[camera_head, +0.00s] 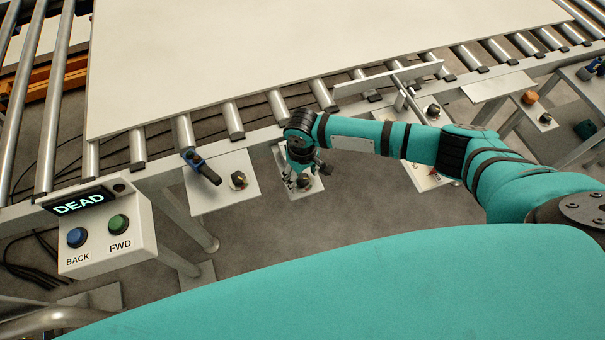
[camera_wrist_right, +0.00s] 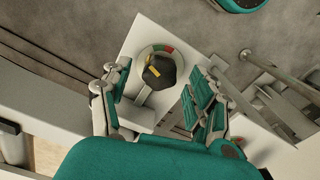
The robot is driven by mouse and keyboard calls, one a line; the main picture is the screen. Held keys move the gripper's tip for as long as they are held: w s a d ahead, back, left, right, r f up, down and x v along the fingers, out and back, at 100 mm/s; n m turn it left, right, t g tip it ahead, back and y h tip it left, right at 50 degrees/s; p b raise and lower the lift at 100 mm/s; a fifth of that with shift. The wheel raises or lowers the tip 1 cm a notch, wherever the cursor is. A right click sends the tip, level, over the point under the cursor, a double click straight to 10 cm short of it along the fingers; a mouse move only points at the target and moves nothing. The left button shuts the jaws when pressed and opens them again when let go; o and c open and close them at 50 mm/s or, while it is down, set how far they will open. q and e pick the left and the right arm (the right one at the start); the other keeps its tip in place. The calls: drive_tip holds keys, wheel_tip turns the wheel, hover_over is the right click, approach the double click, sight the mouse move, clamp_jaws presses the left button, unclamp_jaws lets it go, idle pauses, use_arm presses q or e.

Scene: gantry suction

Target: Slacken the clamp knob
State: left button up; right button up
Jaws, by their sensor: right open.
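A black knob with a yellow pointer mark (camera_wrist_right: 160,72) shows in the right wrist view. It sits on a round dial with red and green parts, on a white plate (camera_wrist_right: 140,42). My right gripper (camera_wrist_right: 156,84) is open, with one finger to each side of the knob. I see no clear contact between fingers and knob. In the head view my right gripper (camera_head: 304,168) points down over a small white plate (camera_head: 284,162) at the conveyor's near edge, and it largely hides the knob there. My left gripper is not in view.
A large pale panel (camera_head: 230,60) lies on the conveyor rollers. Left of my gripper are a plate with a dark knob (camera_head: 239,180) and a blue-handled clamp (camera_head: 203,168). A control box (camera_head: 105,232) reads DEAD, with BACK and FWD buttons. More knobs stand to the right.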

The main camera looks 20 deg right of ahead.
drive_tip(key=shift+f, duration=0.1)
drive_tip(key=c, duration=1.1)
drive_tip(key=shift+c, duration=0.3)
drive_tip(key=n+p, duration=0.1)
drive_tip(key=n, duration=0.2)
drive_tip(key=shift+p, duration=0.35)
drive_tip(key=shift+n+p, duration=0.55)
drive_tip(key=shift+n, duration=1.25)
drive_tip(key=o, duration=1.2)
drive_tip(key=shift+c, duration=0.2)
